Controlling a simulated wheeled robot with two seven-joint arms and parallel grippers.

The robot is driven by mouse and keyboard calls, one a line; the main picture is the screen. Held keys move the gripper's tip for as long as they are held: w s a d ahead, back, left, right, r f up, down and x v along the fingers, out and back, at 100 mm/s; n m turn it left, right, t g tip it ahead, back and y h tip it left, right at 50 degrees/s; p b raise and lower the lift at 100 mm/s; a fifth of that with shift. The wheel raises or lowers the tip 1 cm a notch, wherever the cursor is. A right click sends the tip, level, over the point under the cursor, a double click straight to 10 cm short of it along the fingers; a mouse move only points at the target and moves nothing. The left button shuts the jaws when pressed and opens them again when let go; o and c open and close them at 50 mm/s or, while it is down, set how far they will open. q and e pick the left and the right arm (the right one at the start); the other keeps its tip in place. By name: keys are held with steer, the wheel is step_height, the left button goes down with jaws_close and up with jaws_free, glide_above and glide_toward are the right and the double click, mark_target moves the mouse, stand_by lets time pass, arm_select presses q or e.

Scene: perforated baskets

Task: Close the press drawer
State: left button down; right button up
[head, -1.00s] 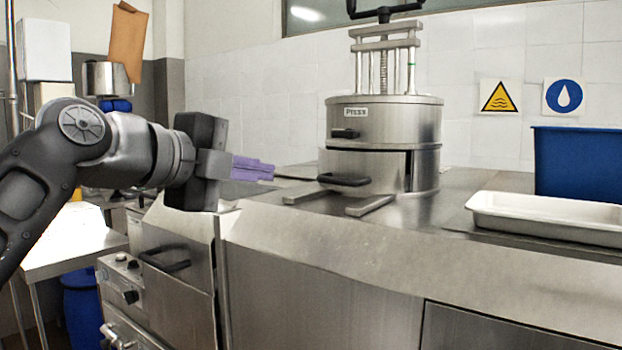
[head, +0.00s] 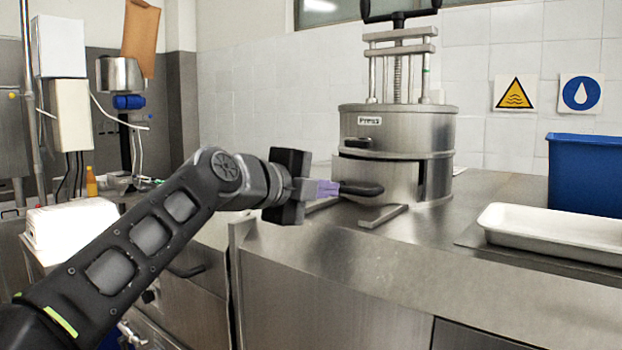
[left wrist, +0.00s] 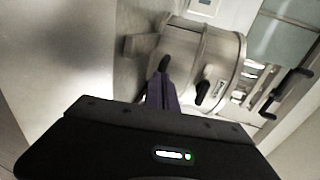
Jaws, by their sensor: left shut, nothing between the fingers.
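The press (head: 398,130) is a round steel drum with a screw frame on top, standing on the steel counter. Its lower drawer (head: 385,178) has a dark handle (head: 362,189) at the front left, and a dark gap shows at the drawer's right side. My left gripper (head: 335,188) has purple fingers, shut and empty, with the tips right at the handle's left end; I cannot tell if they touch. In the left wrist view the fingers (left wrist: 161,90) point at the handle (left wrist: 164,63) on the drum (left wrist: 195,62). My right gripper is not in view.
Two flat steel feet stick out below the drawer; one foot (head: 383,216) lies close to my gripper. A white tray (head: 555,228) and a blue bin (head: 585,172) stand on the right. The counter's front middle is clear.

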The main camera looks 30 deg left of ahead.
mark_target(380, 174)
arm_select(q)
steer(key=shift+w, duration=0.3)
steer(key=w, duration=0.2)
steer(key=w+p, duration=0.1)
steer(key=shift+w+d+r, duration=0.1)
steer(key=shift+w+d, duration=0.05)
steer(key=shift+d, duration=0.1)
stand_by(0.3)
